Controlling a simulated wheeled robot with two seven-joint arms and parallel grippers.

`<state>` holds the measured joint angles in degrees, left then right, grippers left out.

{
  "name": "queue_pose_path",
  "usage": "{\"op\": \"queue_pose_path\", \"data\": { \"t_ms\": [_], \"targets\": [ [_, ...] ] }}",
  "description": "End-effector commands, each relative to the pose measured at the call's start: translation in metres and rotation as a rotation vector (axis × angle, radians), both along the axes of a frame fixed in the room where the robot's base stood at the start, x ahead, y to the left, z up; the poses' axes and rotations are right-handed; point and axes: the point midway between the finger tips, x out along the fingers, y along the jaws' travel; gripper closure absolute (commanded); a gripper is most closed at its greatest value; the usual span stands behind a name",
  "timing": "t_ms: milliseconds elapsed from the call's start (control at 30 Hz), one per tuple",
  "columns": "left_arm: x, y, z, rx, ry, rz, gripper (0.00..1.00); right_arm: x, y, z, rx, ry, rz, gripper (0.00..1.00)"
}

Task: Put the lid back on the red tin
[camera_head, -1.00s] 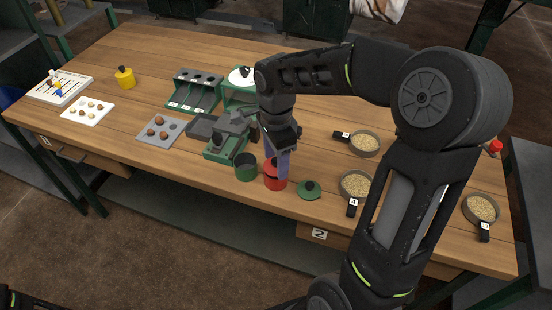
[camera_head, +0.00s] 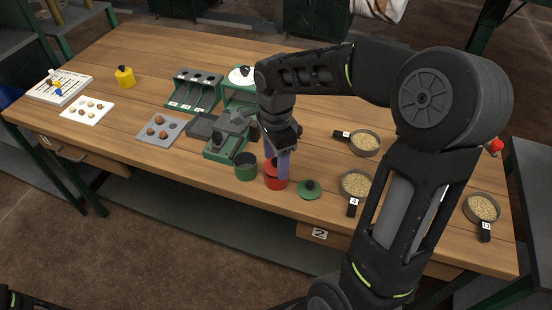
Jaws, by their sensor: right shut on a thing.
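The red tin (camera_head: 276,182) stands near the front edge of the table, between a green tin and a green lid. My right gripper (camera_head: 283,172) points down at the tin's top, its fingers in front of the tin. It is shut on the red lid (camera_head: 270,163), which shows partly at the tin's mouth behind the fingers. The fingers hide much of the lid, so I cannot tell whether it is fully seated. My left gripper is not in view; only a dark part shows at the lower left corner.
The open green tin (camera_head: 246,168) stands close on the left, and the green lid (camera_head: 310,190) lies on the right. Bowls of grain (camera_head: 356,184) stand further right. A green scale (camera_head: 224,146) is behind. A yellow tin (camera_head: 125,78) stands at the far left.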

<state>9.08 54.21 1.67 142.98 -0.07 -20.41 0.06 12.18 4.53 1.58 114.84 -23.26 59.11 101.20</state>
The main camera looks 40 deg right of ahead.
Motion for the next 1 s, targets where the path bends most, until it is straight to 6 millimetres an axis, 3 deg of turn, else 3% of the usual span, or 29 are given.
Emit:
{"op": "queue_pose_path", "data": {
  "t_ms": [433,467,733,933,1000],
  "targets": [
    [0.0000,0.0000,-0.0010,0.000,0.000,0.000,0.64,0.0001,-0.0002,-0.0003,0.000,0.000,0.000,0.82],
    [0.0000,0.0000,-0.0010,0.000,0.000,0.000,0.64,0.0001,-0.0002,-0.0003,0.000,0.000,0.000,0.41],
    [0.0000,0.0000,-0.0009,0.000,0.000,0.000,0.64,0.0000,-0.0002,-0.0003,0.000,0.000,0.000,0.19],
    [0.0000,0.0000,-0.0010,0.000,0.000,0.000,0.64,0.0000,-0.0002,-0.0004,0.000,0.000,0.000,0.17],
    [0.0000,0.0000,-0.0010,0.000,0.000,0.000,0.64,0.0000,-0.0002,-0.0004,0.000,0.000,0.000,0.12]
  ]
}}
